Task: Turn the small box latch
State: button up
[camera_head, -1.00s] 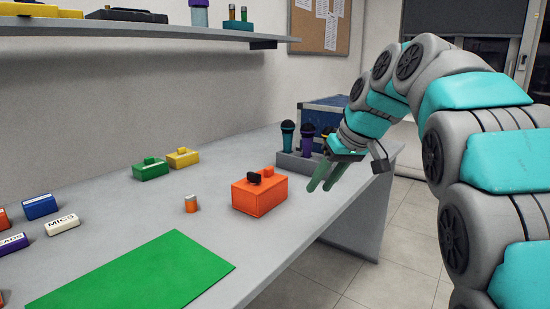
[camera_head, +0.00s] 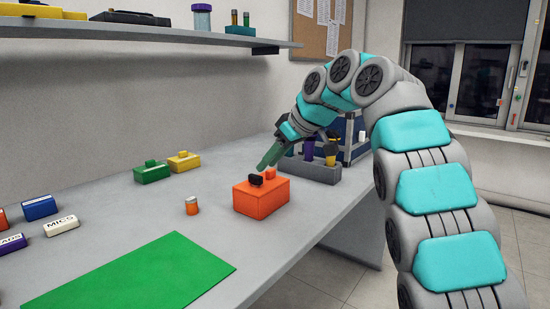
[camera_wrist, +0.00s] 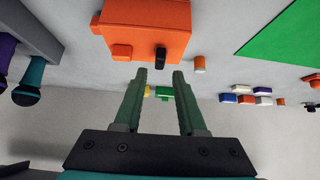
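The small orange box (camera_head: 262,197) stands on the grey table. A black latch (camera_head: 256,180) and an orange knob (camera_head: 271,173) sit on its top. In the wrist view the orange box (camera_wrist: 148,30) is at the top, with the black latch (camera_wrist: 161,58) on its near face, just beyond and between the fingertips. My gripper (camera_head: 262,165) is above and behind the box in the head view, close to the latch. In the wrist view the two green fingers of my gripper (camera_wrist: 158,74) are apart with nothing between them. I cannot tell whether they touch the box.
A holder with several microphones (camera_head: 312,170) stands behind the box to the right. An orange jar (camera_head: 191,206) stands to its left. Green (camera_head: 152,172) and yellow (camera_head: 184,162) boxes lie farther left. A green mat (camera_head: 130,272) covers the front table. A shelf (camera_head: 130,36) hangs above.

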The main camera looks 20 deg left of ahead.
aim_at(258, 176)
jog(key=b+x, duration=0.1)
jog(key=x, duration=0.4)
jog(key=shift+a+f, duration=0.15)
jog(key=shift+f, duration=0.05)
grip_shut()
